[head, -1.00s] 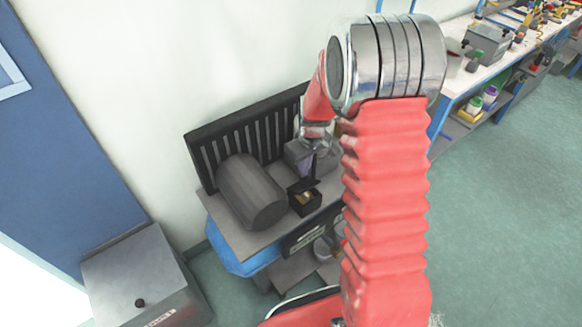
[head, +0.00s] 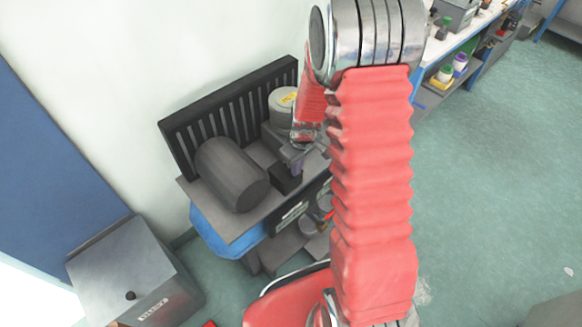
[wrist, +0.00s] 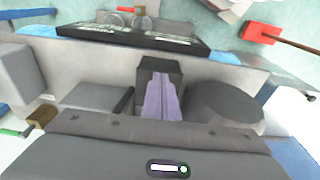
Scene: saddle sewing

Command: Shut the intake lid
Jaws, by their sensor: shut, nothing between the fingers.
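The small black box (head: 286,180) stands on the grey bench between the dark cylinder and my gripper. Its top now looks dark and covered, with the lid apparently down; my gripper hides part of it in the head view. The box also shows in the wrist view (wrist: 174,68), directly beyond my fingers. My gripper (head: 297,166) points down at the box from above. In the wrist view its purple-grey fingers (wrist: 158,82) are together and empty, over the box top. I cannot tell whether they touch the lid.
A dark cylinder (head: 232,175) lies close beside the box, before a black slatted rack (head: 180,130). A round pale container (head: 283,105) stands behind my gripper. A grey metal bin (head: 120,270) with a knobbed top stands at lower left. Open floor (head: 490,190) lies to the right.

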